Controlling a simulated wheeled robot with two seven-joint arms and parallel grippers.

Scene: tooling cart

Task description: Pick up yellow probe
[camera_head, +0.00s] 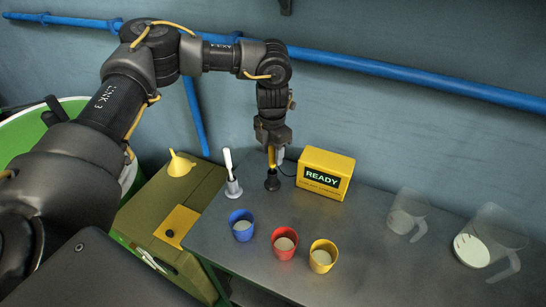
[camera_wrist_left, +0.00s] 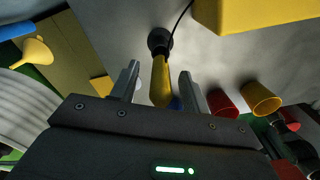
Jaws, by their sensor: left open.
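The yellow probe (camera_head: 271,157) stands upright in a dark round holder (camera_head: 272,182) on the grey table, left of the yellow READY box. My left gripper (camera_head: 275,148) is above it, pointing down, and partly hides the probe's top. In the left wrist view the yellow probe (camera_wrist_left: 160,82) lies between the two open fingers (camera_wrist_left: 160,70), with a gap visible on both sides. Its dark holder (camera_wrist_left: 159,40) and a thin cable show beyond. My right gripper is not in view.
The yellow READY box (camera_head: 325,173) stands close right of the probe. A white probe (camera_head: 228,163) stands to the left. Blue (camera_head: 242,228), red (camera_head: 284,245) and yellow (camera_head: 322,258) cups are in front. Clear jugs (camera_head: 488,240) stand at right.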

